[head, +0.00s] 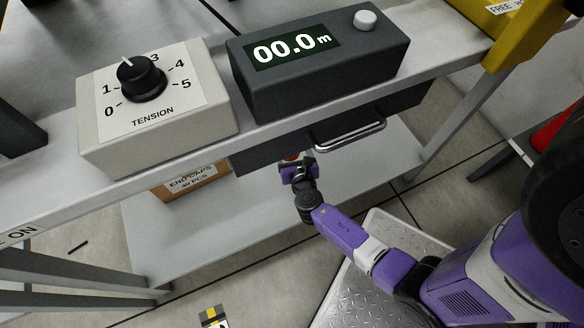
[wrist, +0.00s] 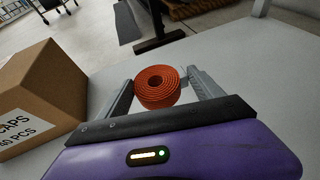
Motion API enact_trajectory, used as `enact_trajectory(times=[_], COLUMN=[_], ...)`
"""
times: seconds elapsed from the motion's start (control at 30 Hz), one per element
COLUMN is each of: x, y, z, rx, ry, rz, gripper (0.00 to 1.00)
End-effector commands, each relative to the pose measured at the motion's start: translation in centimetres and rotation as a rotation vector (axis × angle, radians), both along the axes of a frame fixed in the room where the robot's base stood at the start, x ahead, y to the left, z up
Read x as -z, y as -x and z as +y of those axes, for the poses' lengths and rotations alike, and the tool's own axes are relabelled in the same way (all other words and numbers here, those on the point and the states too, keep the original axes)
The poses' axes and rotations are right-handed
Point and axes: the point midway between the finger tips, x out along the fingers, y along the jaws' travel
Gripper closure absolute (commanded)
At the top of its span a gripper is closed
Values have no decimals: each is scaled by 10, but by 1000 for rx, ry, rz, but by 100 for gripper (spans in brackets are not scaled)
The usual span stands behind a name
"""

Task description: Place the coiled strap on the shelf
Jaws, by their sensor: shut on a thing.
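The coiled strap (wrist: 157,86) is an orange-red roll. In the wrist view it sits between the two fingers of my gripper (wrist: 158,88), which is shut on it. Whether the strap touches the shelf surface, I cannot tell.
A cardboard box (wrist: 38,95) labelled end caps stands on the shelf left of my gripper. A drawer with a metal handle (head: 350,135) hangs above. On the tabletop are a tension dial box (head: 155,110) and a grey display unit (head: 315,60). The shelf right of my gripper looks clear.

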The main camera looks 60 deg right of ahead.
Motion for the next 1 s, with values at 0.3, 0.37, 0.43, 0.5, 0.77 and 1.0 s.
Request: enact_trajectory(times=[0.3,0.37,0.43,0.5,0.77,1.0], x=[40,42,46,54,84,82], y=[0,0,0,0,0,0], z=[0,0,0,0,0,0], rx=[0,0,0,0,0,0], ry=[1,1,1,0,1,1], rz=[-1,-1,-1,0,-1,-1], gripper=[73,73,73,73,73,73])
